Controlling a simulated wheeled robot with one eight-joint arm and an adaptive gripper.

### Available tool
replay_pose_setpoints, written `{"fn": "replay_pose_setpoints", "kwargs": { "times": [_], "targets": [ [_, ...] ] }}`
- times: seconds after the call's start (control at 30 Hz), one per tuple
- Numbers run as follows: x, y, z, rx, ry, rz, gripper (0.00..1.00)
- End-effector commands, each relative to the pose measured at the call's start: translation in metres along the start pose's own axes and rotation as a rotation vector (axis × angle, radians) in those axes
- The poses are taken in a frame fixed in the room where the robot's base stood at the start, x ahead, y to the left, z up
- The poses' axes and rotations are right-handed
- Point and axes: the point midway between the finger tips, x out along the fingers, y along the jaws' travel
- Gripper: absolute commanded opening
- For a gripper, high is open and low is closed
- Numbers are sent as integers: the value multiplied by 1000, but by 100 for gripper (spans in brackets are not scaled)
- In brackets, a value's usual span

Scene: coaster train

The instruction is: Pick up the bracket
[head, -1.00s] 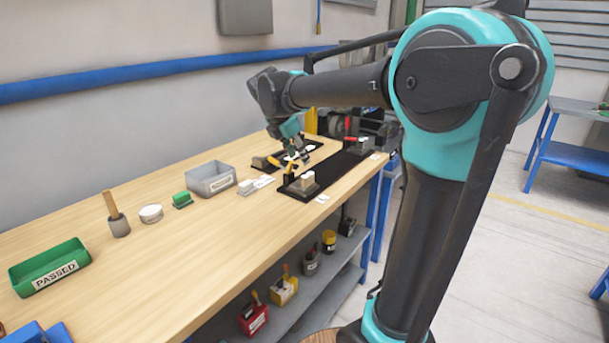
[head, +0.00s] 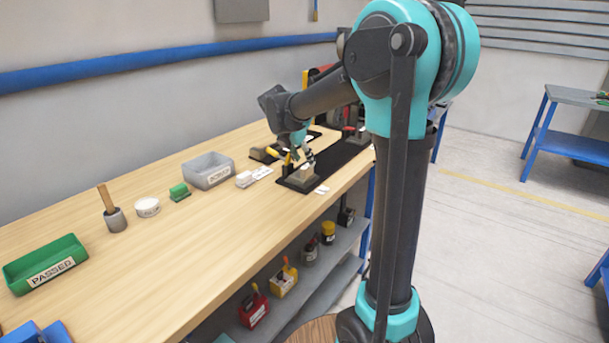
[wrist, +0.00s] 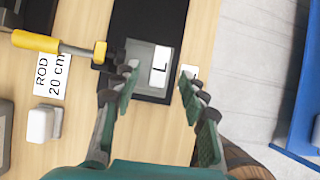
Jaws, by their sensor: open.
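A small white piece (wrist: 159,67), which looks like the bracket, sits on a grey block on a black mat in the wrist view; a dark L-shaped line shows on it. My gripper (wrist: 160,79) is open, with one finger to each side of this piece and apart from it. In the head view my gripper (head: 303,156) is just above the grey block (head: 301,175) near the bench's front edge, and largely hides the white piece there.
A yellow-handled tool (wrist: 58,46) lies left of the block, near a ROD 20 cm label (wrist: 54,75) and a white-topped block (wrist: 40,124). A grey bin (head: 208,171) and a green PASSED tray (head: 45,262) stand farther left.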

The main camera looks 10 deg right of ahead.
Motion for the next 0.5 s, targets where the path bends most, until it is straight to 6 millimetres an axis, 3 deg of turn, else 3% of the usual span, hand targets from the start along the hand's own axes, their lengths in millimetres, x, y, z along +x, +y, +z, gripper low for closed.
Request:
{"fn": "replay_pose_setpoints", "kwargs": {
  "times": [0.5],
  "targets": [
    [53,0,-3,1,0,1,43]
  ]
}}
